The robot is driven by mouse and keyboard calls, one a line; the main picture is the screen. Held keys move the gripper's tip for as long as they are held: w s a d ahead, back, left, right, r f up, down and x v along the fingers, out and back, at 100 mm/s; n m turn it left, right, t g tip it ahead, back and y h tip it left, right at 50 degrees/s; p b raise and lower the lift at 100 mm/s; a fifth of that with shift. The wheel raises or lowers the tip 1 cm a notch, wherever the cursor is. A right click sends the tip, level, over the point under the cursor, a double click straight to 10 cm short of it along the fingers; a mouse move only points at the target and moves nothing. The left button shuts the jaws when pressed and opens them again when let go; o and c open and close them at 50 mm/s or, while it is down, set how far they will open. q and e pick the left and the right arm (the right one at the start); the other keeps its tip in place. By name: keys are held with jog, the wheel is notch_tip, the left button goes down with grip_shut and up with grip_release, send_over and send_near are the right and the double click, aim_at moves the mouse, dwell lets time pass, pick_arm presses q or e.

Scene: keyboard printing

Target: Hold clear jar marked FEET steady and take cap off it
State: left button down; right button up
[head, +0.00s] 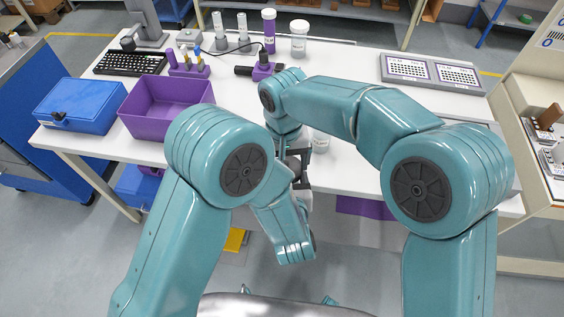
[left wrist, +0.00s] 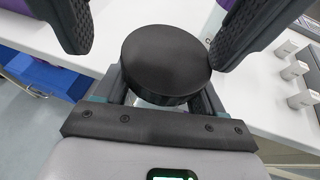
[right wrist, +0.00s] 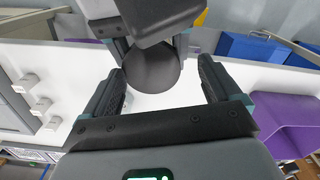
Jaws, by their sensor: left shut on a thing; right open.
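The jar's round black cap (left wrist: 165,62) fills the middle of the left wrist view and also shows in the right wrist view (right wrist: 153,72). Only a sliver of the clear jar body shows beneath it, and the FEET marking is hidden. My left gripper (left wrist: 162,95) is shut on the jar just under the cap. My right gripper (right wrist: 162,88) is open, its fingers on either side of the cap with gaps between. In the head view my arms hide most of the jar and both grippers, near the table's front edge.
The white table (head: 345,85) holds a purple bin (head: 165,105), blue case (head: 80,103), keyboard (head: 130,63) and key trays (head: 432,73).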

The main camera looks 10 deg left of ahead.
notch_tip(320, 180, up, 2)
jog(key=shift+r, duration=0.2)
jog(key=shift+o, duration=0.6)
jog(key=shift+r, duration=0.25)
jog(key=r+m, duration=0.2)
jog(key=d+r+m, duration=0.1)
jog(key=shift+w+r, duration=0.1)
jog(key=shift+w, duration=0.25)
notch_tip(320, 180, down, 8)
jog(key=shift+r, duration=0.2)
